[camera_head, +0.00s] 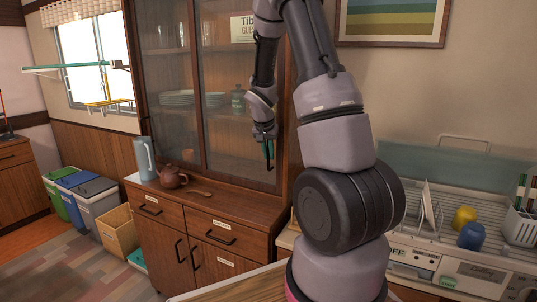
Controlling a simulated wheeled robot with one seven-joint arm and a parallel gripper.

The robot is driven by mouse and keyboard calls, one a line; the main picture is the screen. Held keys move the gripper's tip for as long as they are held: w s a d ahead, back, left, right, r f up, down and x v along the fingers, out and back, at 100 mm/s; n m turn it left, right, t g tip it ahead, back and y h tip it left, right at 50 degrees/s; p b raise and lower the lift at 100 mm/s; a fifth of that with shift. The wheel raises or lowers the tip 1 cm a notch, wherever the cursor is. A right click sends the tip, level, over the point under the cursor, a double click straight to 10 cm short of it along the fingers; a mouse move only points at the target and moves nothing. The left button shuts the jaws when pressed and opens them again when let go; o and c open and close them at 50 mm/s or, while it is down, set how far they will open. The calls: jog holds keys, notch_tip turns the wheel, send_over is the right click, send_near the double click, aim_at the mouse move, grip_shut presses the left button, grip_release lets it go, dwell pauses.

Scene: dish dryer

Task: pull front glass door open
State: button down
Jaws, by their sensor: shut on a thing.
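The wooden cabinet has two tall glass doors. The front glass door (222,132) is the right one, with plates and a jar visible behind its pane. The left glass pane (168,75) is beside it. My gripper (269,162) is at the right side of the front glass door, low on the pane, pointing down. Its fingers are shut on the door at its right side; the exact grip point is small and partly hidden by the fingers. My arm hides part of the cabinet's right edge. The door looks closed or nearly so.
A grey-blue jug (144,160), a brown teapot (172,177) and a wooden spoon (200,193) stand or lie on the cabinet's ledge, left of my gripper. A dish rack (413,232) with cups is at the right. Bins (97,207) stand on the floor at left.

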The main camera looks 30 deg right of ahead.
dwell(0.4)
jog(key=w+a, duration=1.6)
jog(key=w, duration=0.4)
jog(key=shift+w, duration=0.15)
jog(key=c, duration=0.9)
grip_release()
jog(key=shift+r, duration=0.1)
jog(key=v, duration=1)
jog(key=shift+a+r, duration=0.1)
jog(key=shift+r, duration=0.15)
